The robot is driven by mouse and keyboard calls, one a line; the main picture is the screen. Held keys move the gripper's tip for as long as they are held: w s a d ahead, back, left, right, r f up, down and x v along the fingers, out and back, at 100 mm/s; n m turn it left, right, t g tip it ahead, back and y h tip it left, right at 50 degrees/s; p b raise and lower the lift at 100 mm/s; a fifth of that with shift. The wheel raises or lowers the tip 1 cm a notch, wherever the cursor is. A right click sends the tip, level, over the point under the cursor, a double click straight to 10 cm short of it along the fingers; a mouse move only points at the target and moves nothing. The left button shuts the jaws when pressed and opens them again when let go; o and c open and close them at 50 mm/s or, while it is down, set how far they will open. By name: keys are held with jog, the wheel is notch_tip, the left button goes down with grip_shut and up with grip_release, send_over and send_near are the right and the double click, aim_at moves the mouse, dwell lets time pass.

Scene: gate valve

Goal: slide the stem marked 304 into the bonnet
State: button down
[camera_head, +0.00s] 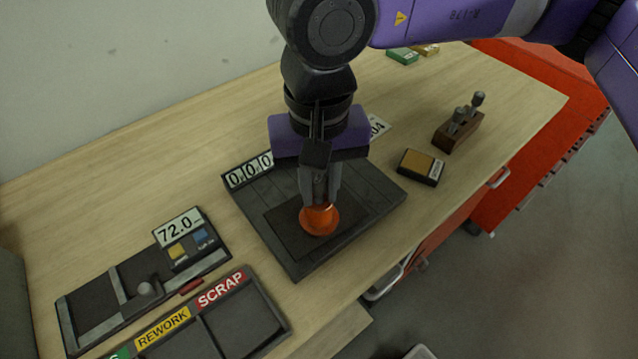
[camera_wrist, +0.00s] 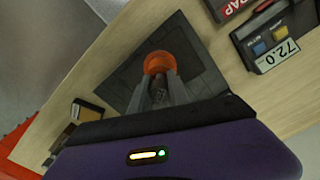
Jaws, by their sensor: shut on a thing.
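An orange round part (camera_head: 319,220) is at the tips of my gripper (camera_head: 320,203), low over the dark square pad of a black platform. The orange part also shows in the wrist view (camera_wrist: 159,62), just beyond and between the two fingertips (camera_wrist: 160,80). My gripper points down and is shut on the orange part. I cannot tell whether it touches the pad. A small dark shape shows between the fingers in the wrist view, too unclear to name.
A measuring device reading 72.0 (camera_head: 179,228) stands left. A REWORK and SCRAP tray (camera_head: 245,325) is in front. A yellow-black box (camera_head: 421,167) and wooden block with pegs (camera_head: 458,132) stand right.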

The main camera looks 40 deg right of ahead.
jog(key=c, duration=1.2)
grip_release()
jog(key=shift+o, duration=0.2)
notch_tip(320, 180, up, 8)
jog(key=shift+f+b, duration=0.15)
jog(key=shift+b, duration=0.25)
